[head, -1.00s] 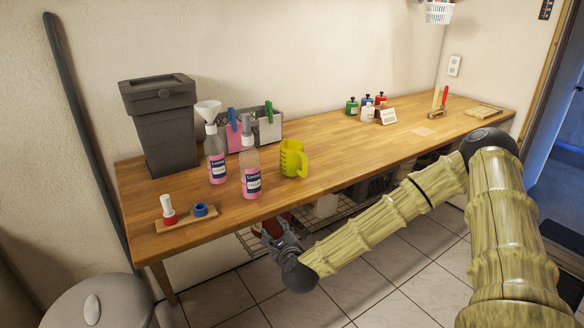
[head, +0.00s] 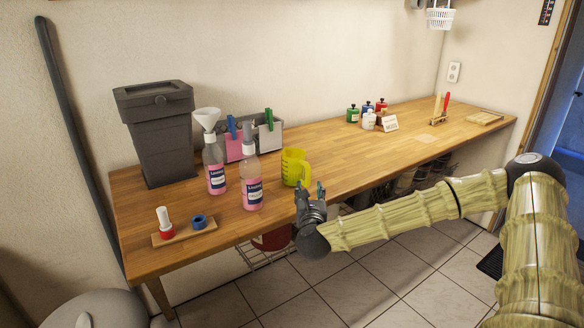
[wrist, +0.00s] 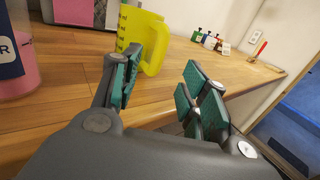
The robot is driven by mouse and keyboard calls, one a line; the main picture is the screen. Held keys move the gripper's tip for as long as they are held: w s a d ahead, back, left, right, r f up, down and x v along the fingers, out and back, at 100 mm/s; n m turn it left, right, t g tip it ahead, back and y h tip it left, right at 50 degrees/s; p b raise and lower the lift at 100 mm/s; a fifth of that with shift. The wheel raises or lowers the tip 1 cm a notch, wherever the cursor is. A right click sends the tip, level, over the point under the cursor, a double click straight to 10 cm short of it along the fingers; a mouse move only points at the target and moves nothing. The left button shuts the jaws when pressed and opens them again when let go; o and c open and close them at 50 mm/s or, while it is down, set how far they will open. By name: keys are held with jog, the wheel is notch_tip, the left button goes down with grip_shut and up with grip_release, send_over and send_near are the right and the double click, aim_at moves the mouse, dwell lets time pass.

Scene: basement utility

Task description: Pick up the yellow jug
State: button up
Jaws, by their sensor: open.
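The yellow jug (head: 291,167) stands upright on the wooden workbench near its front edge, just right of the pink-liquid bottles. It has dark measuring marks and a handle on its right side. My gripper (head: 310,190) is at the bench's front edge, just in front of and slightly right of the jug. In the wrist view the jug (wrist: 140,35) is beyond my gripper (wrist: 155,92), mostly behind the left finger. The green-padded fingers are apart with nothing between them. The left finger hides part of the jug's lower body.
Two labelled bottles (head: 251,183) (head: 216,170) stand left of the jug, one with a funnel (head: 207,117). A dark bin (head: 157,130) and a grey caddy (head: 269,137) are behind. The wooden bench (head: 335,155) is clear right of the jug. Small coloured bottles (head: 368,117) stand farther back.

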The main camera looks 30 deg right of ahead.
aim_at(308, 178)
jog(key=x, duration=0.2)
jog(key=p+x, duration=0.1)
jog(key=x, duration=0.1)
jog(key=shift+d, duration=0.35)
jog(key=shift+a+p+x, duration=0.1)
jog(key=shift+p+x, duration=0.55)
jog(key=shift+x, duration=0.55)
jog(key=shift+a+p+x, duration=0.15)
jog(key=shift+p+x, duration=0.45)
jog(key=shift+x, duration=0.6)
jog(key=shift+w+d+f, duration=0.2)
jog(key=shift+w+d, duration=0.15)
jog(key=shift+w, duration=0.3)
jog(key=shift+c, duration=0.2)
grip_shut()
